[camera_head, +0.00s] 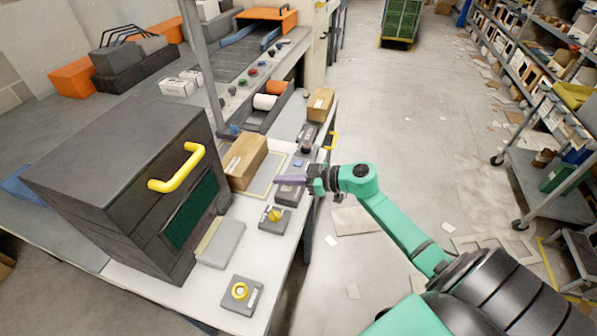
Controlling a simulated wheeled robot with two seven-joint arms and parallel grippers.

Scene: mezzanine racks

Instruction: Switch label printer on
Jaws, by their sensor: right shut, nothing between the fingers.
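A big dark grey machine (110,165) with a yellow handle (178,168) and a dark green front panel stands on the white table at left. I cannot tell whether it is the label printer. My right gripper (284,179) is shut and empty, reaching in from the right over that dark box. I cannot tell whether it touches it. My left gripper is not in view.
A cardboard box (245,161) stands just left of my right gripper. A light grey flat block (221,243) lies before the machine. More small devices and a smaller carton (320,103) sit farther back. The floor aisle (400,140) at right is mostly open, with a cart (550,185) beyond.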

